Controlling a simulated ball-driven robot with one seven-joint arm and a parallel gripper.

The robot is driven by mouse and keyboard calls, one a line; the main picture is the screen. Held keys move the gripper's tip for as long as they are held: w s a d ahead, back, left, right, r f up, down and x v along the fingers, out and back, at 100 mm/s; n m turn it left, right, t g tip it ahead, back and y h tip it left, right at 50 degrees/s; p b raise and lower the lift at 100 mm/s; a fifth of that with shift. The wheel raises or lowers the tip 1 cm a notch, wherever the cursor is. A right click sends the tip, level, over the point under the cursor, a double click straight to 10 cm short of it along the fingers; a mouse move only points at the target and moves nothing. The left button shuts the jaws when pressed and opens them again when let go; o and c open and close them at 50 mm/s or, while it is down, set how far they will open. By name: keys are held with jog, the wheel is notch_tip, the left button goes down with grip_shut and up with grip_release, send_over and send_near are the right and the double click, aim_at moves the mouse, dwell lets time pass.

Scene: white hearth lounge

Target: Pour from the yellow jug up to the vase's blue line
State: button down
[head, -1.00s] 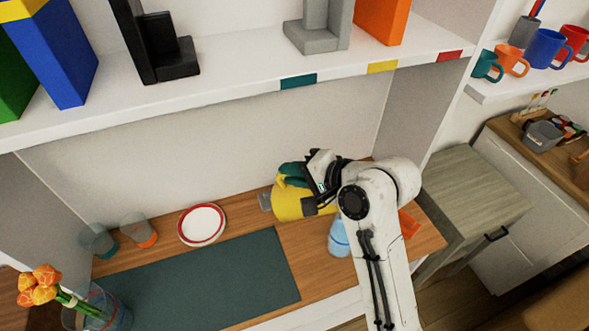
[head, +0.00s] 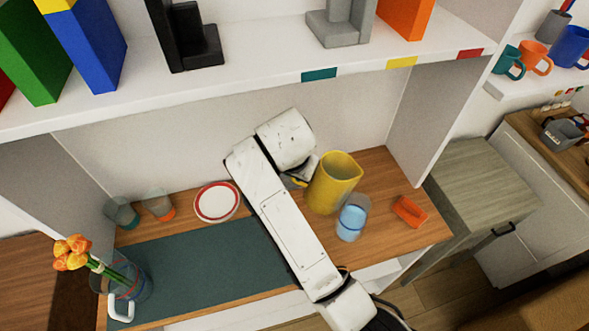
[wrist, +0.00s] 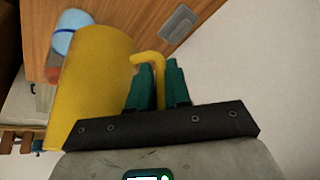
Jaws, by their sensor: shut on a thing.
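The yellow jug (head: 335,184) is upright at the right part of the wooden counter; I cannot tell whether its base touches the wood. In the wrist view the teal fingers of my gripper (wrist: 156,88) are shut on the handle of the jug (wrist: 92,85). In the head view my arm hides most of the gripper, left of the jug. The clear vase (head: 138,272) stands at the counter's left end, far from the jug, with orange flowers (head: 72,252) leaning out. Thin coloured lines show on its glass, too small to read clearly.
A blue-tinted glass (head: 352,218) stands close to the jug's right, with an orange block-like item (head: 410,211) beyond. A red-rimmed plate (head: 217,203) and two tumblers (head: 158,205) line the back. A dark mat (head: 200,262) is mostly clear. A shelf (head: 250,88) overhangs.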

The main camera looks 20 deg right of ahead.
jog(key=shift+s+d+r+g+h, duration=0.15)
jog(key=shift+d+r+g+h, duration=0.2)
jog(key=shift+r+h, duration=0.3)
jog(key=shift+a, duration=0.15)
notch_tip(320, 180, up, 4)
jog(key=shift+f, duration=0.1)
jog(key=shift+s, duration=0.1)
dwell(1.2)
